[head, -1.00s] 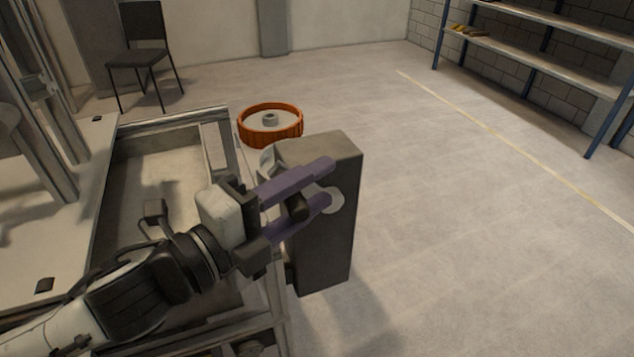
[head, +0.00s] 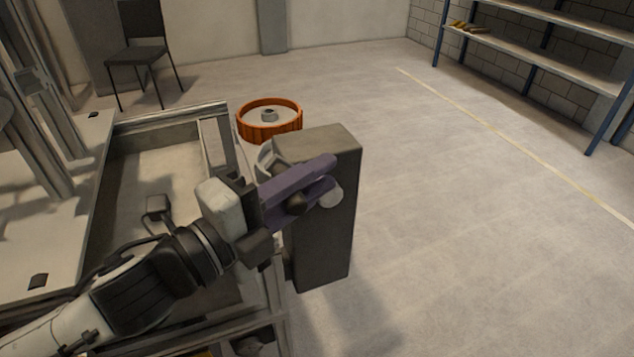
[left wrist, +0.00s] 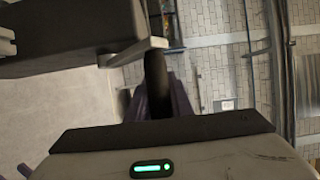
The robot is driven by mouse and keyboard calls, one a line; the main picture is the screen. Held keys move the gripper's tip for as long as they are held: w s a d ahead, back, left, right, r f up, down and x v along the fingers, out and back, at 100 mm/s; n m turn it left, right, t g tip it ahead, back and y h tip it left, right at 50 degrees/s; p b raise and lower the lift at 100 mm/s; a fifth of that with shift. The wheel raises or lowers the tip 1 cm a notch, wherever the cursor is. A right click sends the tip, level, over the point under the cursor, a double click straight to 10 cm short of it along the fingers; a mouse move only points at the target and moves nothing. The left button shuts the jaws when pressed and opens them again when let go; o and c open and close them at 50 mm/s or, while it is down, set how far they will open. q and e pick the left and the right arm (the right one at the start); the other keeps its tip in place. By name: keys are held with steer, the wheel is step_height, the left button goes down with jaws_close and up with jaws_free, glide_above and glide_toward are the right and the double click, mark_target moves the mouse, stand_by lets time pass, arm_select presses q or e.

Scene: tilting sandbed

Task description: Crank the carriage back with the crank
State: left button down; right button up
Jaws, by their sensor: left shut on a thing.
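A tall dark grey box (head: 332,235) stands at the right end of the sandbed frame (head: 165,110). A pale round piece (head: 332,197) shows at its face, partly behind my fingertips. My left gripper (head: 312,188), with purple fingers, is shut on the dark crank handle (head: 296,203) in front of the box. In the left wrist view the dark handle (left wrist: 156,85) stands between the purple fingers. The rest of the crank is mostly hidden by the gripper. I cannot clearly pick out the carriage. My right gripper is not in view.
A dark chair (head: 140,60) stands at the back left and blue-posted shelves (head: 545,50) at the right. The floor (head: 460,210) right of the box is clear.

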arm_select(q)
steer(key=shift+a+f, duration=0.3)
steer(key=shift+a, duration=0.05)
steer(key=c, duration=1.6)
jaws_free()
steer(key=shift+d, duration=0.1)
steer(key=shift+o, duration=0.2)
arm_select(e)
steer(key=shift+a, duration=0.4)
arm_select(q)
steer(key=shift+s, duration=0.1)
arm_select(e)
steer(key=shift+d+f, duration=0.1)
